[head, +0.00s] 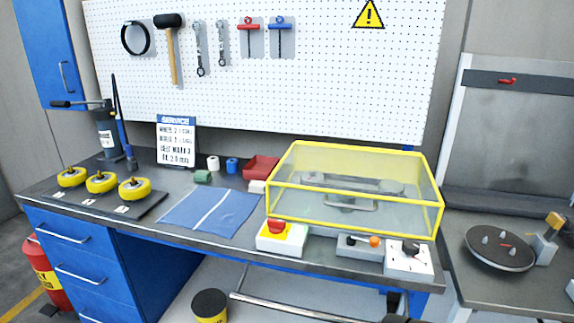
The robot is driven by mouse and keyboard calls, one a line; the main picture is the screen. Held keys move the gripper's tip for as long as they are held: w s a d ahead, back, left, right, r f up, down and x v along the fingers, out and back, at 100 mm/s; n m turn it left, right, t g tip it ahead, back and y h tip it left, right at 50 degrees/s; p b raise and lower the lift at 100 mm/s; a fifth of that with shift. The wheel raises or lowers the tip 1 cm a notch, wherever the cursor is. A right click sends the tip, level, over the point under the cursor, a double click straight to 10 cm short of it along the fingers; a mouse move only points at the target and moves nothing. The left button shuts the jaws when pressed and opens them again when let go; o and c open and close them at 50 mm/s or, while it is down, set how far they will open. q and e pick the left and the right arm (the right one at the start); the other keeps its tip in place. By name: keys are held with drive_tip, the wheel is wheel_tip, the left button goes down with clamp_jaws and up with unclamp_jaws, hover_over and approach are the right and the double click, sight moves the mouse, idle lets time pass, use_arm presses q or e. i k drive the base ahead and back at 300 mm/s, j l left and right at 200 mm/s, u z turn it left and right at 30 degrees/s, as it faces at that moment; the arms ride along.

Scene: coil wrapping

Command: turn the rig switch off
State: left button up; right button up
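A yellow-framed clear-walled rig box (436,207) stands on the right part of the workbench, its cover down over grey parts. Three controls sit along its front edge: a white box with a red rotary knob on a yellow plate (279,228), a small grey box with a black switch and an orange button or lamp (374,241), and a white box with a black knob and dial (409,252). None carries a label I can read, so I cannot tell which is the rig switch or its position. Neither gripper can be made out.
Three yellow round units (102,182) on a dark mat, a blue cloth (212,212), a red bin (262,167) and a service sign (176,140) share the bench. A round plate (500,249) lies on the right-hand bench.

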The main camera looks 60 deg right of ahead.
sight(275, 227)
drive_tip(key=k+j+z, duration=0.15)
drive_tip(key=z, duration=1.2)
